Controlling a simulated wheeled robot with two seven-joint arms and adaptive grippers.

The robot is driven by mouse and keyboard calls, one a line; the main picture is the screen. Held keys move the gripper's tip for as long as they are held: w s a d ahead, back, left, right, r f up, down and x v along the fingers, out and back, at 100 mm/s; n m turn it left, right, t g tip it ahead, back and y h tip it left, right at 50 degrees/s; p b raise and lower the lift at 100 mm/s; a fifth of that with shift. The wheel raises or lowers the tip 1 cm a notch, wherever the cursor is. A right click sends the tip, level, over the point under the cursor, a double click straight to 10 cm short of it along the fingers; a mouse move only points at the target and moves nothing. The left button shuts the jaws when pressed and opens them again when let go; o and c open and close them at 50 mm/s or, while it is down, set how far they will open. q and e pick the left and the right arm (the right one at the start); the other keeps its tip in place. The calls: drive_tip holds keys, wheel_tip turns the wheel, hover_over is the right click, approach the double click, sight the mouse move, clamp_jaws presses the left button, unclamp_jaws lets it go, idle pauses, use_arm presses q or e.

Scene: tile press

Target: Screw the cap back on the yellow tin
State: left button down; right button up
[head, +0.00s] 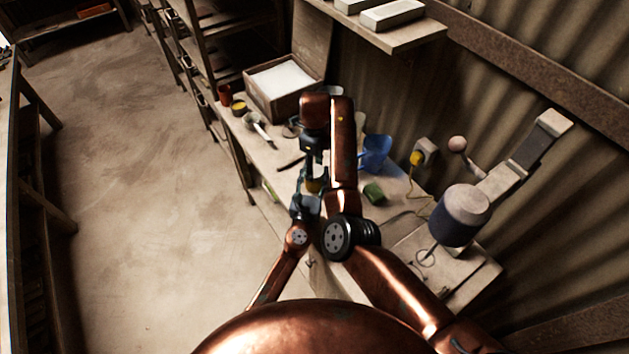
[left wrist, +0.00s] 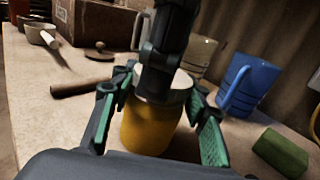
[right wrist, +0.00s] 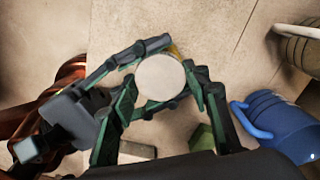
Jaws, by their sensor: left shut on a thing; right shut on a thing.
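The yellow tin (left wrist: 150,128) stands upright between the green-padded fingers of my left gripper (left wrist: 165,112), which is shut on it. The pale round cap (left wrist: 180,97) is at the top of the tin, level with its mouth. I cannot tell whether its thread has caught. My right gripper (right wrist: 161,80) points down from above and is shut on the cap (right wrist: 160,77), seen face-on in the right wrist view. In the head view my right gripper (head: 313,165) is above my left gripper (head: 303,203), and the tin (head: 315,186) is mostly hidden.
A blue jug (left wrist: 248,84) and a green block (left wrist: 281,152) are right of the tin. A pale mug (left wrist: 197,54) stands behind it. A dark-handled tool (left wrist: 82,86) lies to the left. An open box (head: 283,85) is at the bench's far end.

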drive_tip(key=shift+m, duration=0.3)
drive_tip(key=o, duration=1.3)
drive_tip(key=shift+r, duration=2.2)
drive_tip(key=shift+c, duration=0.4)
drive_tip(key=shift+r+n, duration=1.7)
drive_tip(key=shift+r, duration=0.05)
